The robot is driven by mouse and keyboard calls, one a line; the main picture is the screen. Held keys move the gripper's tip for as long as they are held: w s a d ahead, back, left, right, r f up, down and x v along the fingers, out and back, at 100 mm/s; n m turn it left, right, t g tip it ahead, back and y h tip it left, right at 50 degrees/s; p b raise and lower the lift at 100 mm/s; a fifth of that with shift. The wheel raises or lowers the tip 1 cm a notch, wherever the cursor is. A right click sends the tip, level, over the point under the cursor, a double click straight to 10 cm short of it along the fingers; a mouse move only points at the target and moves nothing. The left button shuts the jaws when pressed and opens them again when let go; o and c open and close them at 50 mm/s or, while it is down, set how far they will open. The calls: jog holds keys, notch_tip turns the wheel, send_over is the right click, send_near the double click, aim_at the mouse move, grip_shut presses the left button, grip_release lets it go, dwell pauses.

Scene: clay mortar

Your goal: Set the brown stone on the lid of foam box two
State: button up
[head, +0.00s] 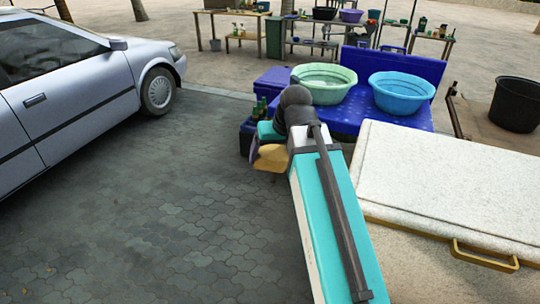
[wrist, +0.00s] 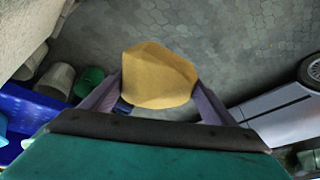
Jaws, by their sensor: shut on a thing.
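The brown stone (head: 271,158) is at the end of my arm in the head view, beyond the arm's far end. In the wrist view the stone (wrist: 158,75) is angular and yellow-brown, between the two purple fingers. My gripper (wrist: 160,88) is shut on it, above grey paving. In the head view my gripper (head: 257,150) is partly hidden by the arm. A large white foam box with a speckled lid (head: 450,185) stands at the right, to the right of my gripper. No number shows on it.
A blue crate (head: 345,122) beyond my arm bears a green basin (head: 324,85) and a blue basin (head: 402,95). Bottles stand near its left side. A silver car (head: 80,85) is at the left. Open paving (head: 150,220) lies between.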

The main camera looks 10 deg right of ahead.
jog(key=s+d+r+m+h+p, duration=0.1)
jog(key=d+m, duration=0.3)
jog(key=d, duration=0.6)
jog(key=s+d+r+m+h+p, duration=0.2)
jog(key=d+m+p, duration=0.1)
jog(key=d, duration=0.8)
jog(key=s+d+r+m+g+h+p, duration=0.1)
jog(key=d+r+m+h+p, duration=0.1)
jog(key=d+m, duration=0.4)
jog(key=shift+s+d, duration=0.2)
jog(key=shift+d, duration=1.15)
jog(key=shift+s+d, duration=0.15)
jog(key=shift+d, duration=1.2)
jog(key=s+d+r+m+g+p, duration=0.2)
jog(key=s+d+r+m, duration=0.1)
jog(key=s+d+m, duration=0.4)
jog(key=s+d+r+m+g+h+p, duration=0.1)
jog(key=s+d+r+m+g+p, duration=0.2)
jog(key=s+d, duration=1)
jog(key=d+m, duration=0.3)
jog(key=d, duration=0.3)
jog(key=shift+s+d+m, duration=0.25)
jog(key=shift+m, duration=0.15)
jog(key=shift+f, duration=0.15)
jog(key=shift+f+b, duration=2.1)
jog(key=shift+f, duration=2.2)
jog(key=shift+w+f, duration=0.1)
jog(key=shift+f, duration=0.4)
